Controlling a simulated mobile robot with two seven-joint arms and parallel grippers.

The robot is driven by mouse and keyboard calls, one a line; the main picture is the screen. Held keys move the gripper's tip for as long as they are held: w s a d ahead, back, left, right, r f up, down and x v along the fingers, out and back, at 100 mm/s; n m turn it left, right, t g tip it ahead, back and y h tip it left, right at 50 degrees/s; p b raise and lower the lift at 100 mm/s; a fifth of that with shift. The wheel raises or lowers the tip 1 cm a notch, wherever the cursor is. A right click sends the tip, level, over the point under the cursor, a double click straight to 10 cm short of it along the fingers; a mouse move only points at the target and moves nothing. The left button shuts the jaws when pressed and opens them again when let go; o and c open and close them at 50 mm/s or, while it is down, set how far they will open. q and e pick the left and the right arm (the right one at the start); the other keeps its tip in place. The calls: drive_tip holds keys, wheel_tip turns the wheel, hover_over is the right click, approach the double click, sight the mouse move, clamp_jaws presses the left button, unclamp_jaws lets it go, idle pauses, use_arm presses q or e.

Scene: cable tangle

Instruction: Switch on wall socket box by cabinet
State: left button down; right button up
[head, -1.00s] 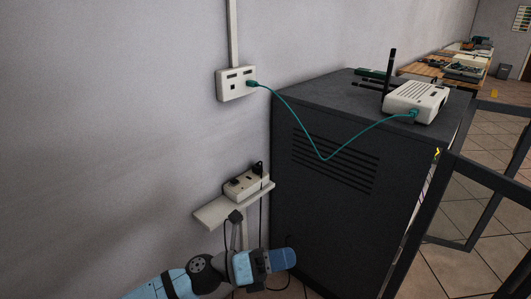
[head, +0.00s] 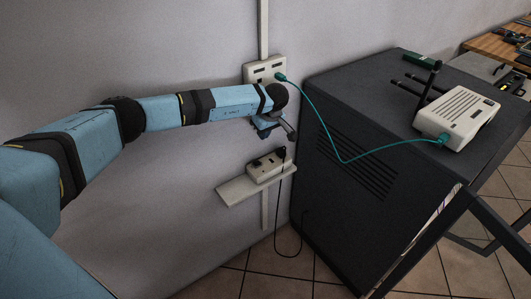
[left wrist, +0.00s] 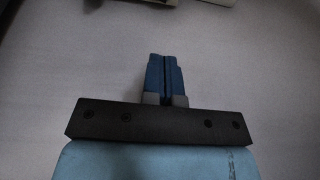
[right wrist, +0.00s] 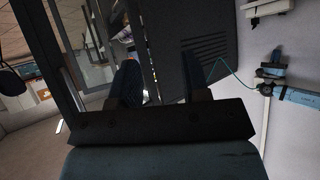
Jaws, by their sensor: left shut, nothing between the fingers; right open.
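The upper wall socket box (head: 262,69) is white, fixed to the wall left of the dark cabinet (head: 345,175), with a teal plug at its right side. A second white socket box (head: 266,166) sits on a small wall shelf (head: 235,191) below, with a black plug and cable. My left gripper (head: 278,129) is between the two boxes in the head view, partly behind my wrist. In the left wrist view its blue fingers (left wrist: 165,80) are shut and empty, facing bare wall. My right gripper (right wrist: 160,82) is open and empty in its wrist view. Switch positions are too small to tell.
A white router (head: 458,115) with black antennas stands on the cabinet. A teal cable (head: 330,145) hangs from the upper box to it. A dark frame (head: 500,240) stands at the right. The wall left of the shelf is clear.

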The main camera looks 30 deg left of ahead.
use_arm(q)
drive_tip(key=shift+s, duration=0.1)
drive_tip(key=b, duration=0.6)
approach(255, 162)
drive_tip(key=shift+w+a+f, duration=0.3)
drive_tip(key=shift+a+f, duration=0.2)
drive_tip(key=shift+f, duration=0.15)
drive_tip(key=b+x, duration=0.2)
drive_tip(key=x, duration=0.2)
drive_tip(key=shift+s+d+b, duration=0.15)
drive_tip(key=shift+b, duration=0.2)
drive_tip(key=shift+s+f+b, duration=0.1)
drive_tip(key=shift+f+b, duration=0.25)
drive_tip(key=shift+f, duration=0.5)
use_arm(e)
drive_tip(key=shift+w+a+f+t+y, duration=0.2)
drive_tip(key=shift+a+f+t, duration=0.1)
drive_tip(key=shift+a+f, duration=0.1)
drive_tip(key=shift+w+a+f+t+y, duration=0.2)
drive_tip(key=shift+a+f+t, duration=0.1)
drive_tip(key=shift+a+f, duration=0.1)
use_arm(q)
drive_tip(key=shift+s, duration=0.1)
use_arm(e)
drive_tip(key=shift+d+f, duration=0.15)
